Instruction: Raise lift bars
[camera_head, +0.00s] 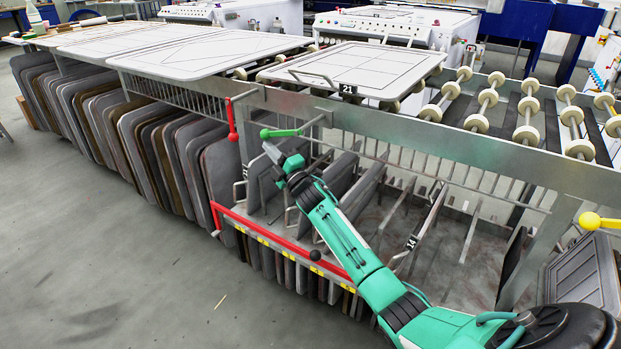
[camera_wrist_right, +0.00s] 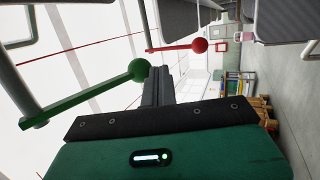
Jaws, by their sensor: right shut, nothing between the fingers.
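My right gripper (camera_head: 270,152) is shut and empty, at the front of the rack just below the green lever (camera_head: 283,133). In the right wrist view the shut fingers (camera_wrist_right: 158,82) are close beside the green ball on the end of the green lever (camera_wrist_right: 85,100); I cannot tell whether they touch. A red lever (camera_head: 232,118) hangs down to the left, its red ball low; it also shows in the right wrist view (camera_wrist_right: 172,47). A long red bar (camera_head: 285,240) runs low along the rack front. A yellow-knobbed lever (camera_head: 596,221) is at the right edge. My left gripper is out of view.
Grey boards stand in the rack (camera_head: 570,170) below the rollers. A framed board (camera_head: 350,68) lies on top, with tag 21 at its front edge. Metal arms, one tagged 14 (camera_head: 411,242), stick out inside the rack. The floor (camera_head: 120,260) at left is clear.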

